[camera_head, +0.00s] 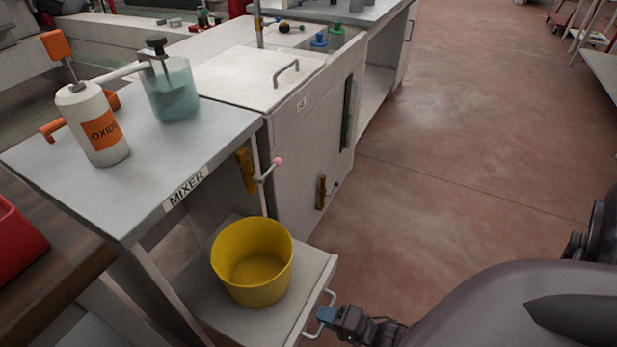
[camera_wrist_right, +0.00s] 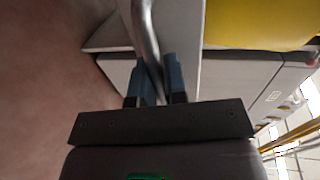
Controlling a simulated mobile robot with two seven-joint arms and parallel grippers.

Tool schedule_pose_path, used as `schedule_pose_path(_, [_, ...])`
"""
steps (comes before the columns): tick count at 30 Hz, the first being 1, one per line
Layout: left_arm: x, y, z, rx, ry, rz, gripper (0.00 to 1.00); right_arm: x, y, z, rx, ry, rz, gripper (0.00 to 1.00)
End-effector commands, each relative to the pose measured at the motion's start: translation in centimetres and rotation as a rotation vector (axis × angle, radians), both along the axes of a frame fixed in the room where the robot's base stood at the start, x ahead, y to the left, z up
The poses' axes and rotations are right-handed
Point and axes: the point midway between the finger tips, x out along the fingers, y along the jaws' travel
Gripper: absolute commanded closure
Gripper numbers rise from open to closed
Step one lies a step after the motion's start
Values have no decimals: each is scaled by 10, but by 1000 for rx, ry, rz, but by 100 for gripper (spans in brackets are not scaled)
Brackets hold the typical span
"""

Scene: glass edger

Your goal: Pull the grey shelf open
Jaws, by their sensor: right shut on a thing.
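The grey shelf (camera_head: 207,308) sits low under the bench marked MIXER and sticks out in front of it. A metal bar handle (camera_head: 318,313) is on its front edge. My right gripper (camera_head: 324,317) is at this handle. In the right wrist view its blue fingertips (camera_wrist_right: 155,82) are shut around the handle bar (camera_wrist_right: 146,35). A yellow bucket (camera_head: 252,262) stands upright on the shelf, and its side also shows in the right wrist view (camera_wrist_right: 262,22). My left gripper is not in view.
The bench top (camera_head: 150,185) holds an OXIDE bottle (camera_head: 97,125) and a beaker (camera_head: 172,92). A white cabinet (camera_head: 305,150) stands beside the shelf, with a pink-tipped lever (camera_head: 277,161) near the bucket. The reddish floor (camera_head: 450,160) to the right is clear.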

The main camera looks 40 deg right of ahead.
Motion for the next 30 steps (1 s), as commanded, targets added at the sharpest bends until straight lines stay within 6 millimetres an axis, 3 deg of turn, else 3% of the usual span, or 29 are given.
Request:
schedule_pose_path(7, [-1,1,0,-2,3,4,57,-17,-6,0,0,0,0,100])
schedule_pose_path(19, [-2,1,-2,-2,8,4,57,-19,-7,0,-1,1,1,100])
schedule_pose_path(20, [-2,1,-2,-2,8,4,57,-19,-7,0,-1,1,1,85])
schedule_pose_path(24, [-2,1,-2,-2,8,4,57,-19,-7,0,-1,0,1,63])
schedule_pose_path(30, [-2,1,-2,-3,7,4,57,-18,-7,0,0,0,0,63])
